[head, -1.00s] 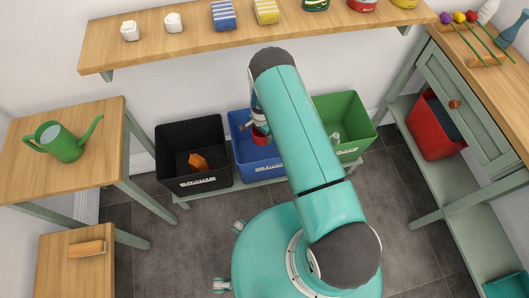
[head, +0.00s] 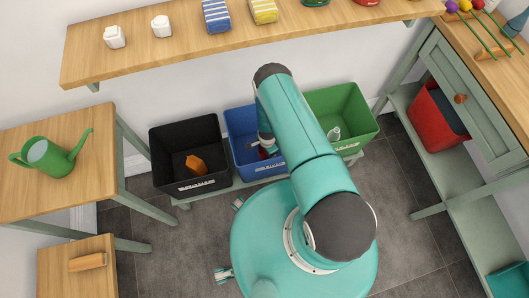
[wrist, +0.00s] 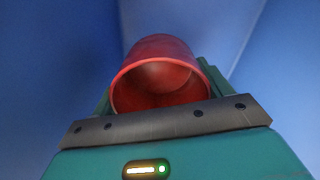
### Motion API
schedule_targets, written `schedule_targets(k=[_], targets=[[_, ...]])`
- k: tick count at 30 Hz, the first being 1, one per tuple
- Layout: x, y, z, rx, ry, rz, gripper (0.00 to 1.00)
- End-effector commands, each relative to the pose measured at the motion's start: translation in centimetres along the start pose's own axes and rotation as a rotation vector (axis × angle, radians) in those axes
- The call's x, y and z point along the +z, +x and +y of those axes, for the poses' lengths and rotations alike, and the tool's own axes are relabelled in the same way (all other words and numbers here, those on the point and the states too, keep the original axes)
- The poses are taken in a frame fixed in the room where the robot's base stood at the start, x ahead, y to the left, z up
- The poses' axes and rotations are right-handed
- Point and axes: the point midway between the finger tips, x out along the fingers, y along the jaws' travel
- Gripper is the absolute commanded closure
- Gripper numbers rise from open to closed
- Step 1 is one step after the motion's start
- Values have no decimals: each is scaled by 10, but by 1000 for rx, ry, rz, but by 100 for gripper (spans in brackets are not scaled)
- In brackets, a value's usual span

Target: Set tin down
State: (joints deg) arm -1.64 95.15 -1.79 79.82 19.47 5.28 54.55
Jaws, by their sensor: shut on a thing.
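A red tin (wrist: 158,62) is held in my gripper (wrist: 155,105), its open rim facing the wrist camera. Blue walls surround it in the wrist view. In the head view my gripper (head: 266,146) is inside or just over the blue bin (head: 238,125), and only a small red bit of the tin (head: 263,154) shows beside it. My arm hides the bin's right part. The fingertips are mostly hidden by the tin, and I cannot tell whether the tin touches the bin's floor.
A black bin (head: 170,143) with an orange object (head: 196,164) stands left of the blue bin. A green bin (head: 352,105) holding a pale object (head: 334,134) stands right. A wooden shelf (head: 110,63) with several items runs above the bins.

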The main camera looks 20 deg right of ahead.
Motion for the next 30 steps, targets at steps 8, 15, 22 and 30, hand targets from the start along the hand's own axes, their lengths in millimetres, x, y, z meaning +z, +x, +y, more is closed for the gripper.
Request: schedule_targets(k=[8,15,22,30], targets=[[2,48,4,1,-1,0,49],[2,68,3,1,-4,0,49],[1,92,0,-1,-3,0,49],[0,93,-1,0,-2,0,49]])
